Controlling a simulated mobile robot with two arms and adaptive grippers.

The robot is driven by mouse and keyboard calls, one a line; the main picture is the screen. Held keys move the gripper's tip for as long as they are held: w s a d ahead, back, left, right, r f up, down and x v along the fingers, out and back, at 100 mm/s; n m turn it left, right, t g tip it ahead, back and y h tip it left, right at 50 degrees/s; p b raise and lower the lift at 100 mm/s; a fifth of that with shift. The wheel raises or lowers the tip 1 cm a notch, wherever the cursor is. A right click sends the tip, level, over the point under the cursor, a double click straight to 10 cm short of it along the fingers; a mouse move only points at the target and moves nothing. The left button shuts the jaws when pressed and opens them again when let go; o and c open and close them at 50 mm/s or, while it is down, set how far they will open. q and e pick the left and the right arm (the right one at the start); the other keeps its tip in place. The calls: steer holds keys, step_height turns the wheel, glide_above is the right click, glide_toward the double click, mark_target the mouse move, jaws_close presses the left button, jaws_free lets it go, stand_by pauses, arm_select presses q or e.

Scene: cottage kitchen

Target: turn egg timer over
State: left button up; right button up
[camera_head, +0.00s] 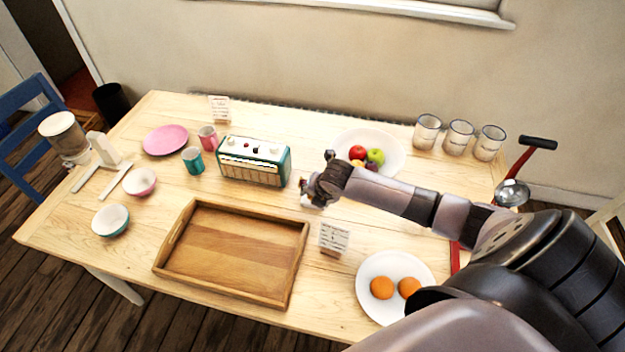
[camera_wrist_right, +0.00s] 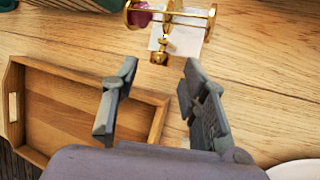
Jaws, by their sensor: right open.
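The egg timer (camera_wrist_right: 185,19) shows at the top of the right wrist view. It has gold round ends, gold rods and pink sand at its left end. Its long axis runs across that picture; I cannot tell whether it stands or lies. My right gripper (camera_wrist_right: 148,95) is open and empty, with the timer beyond its fingertips and apart from them. In the head view my right gripper (camera_head: 310,188) is over the table, right of the radio, and hides most of the timer. My left gripper is not in view.
A wooden tray (camera_head: 167,277) lies in front of the gripper, with a small card (camera_head: 334,238) to its right. The teal radio (camera_head: 254,160) stands close on the left. A fruit plate (camera_head: 393,148) is behind my arm, and a plate with orange items (camera_head: 372,312) is in front.

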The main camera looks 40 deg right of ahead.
steer(key=shift+x, duration=1)
steer(key=shift+c, duration=0.2)
jaws_close()
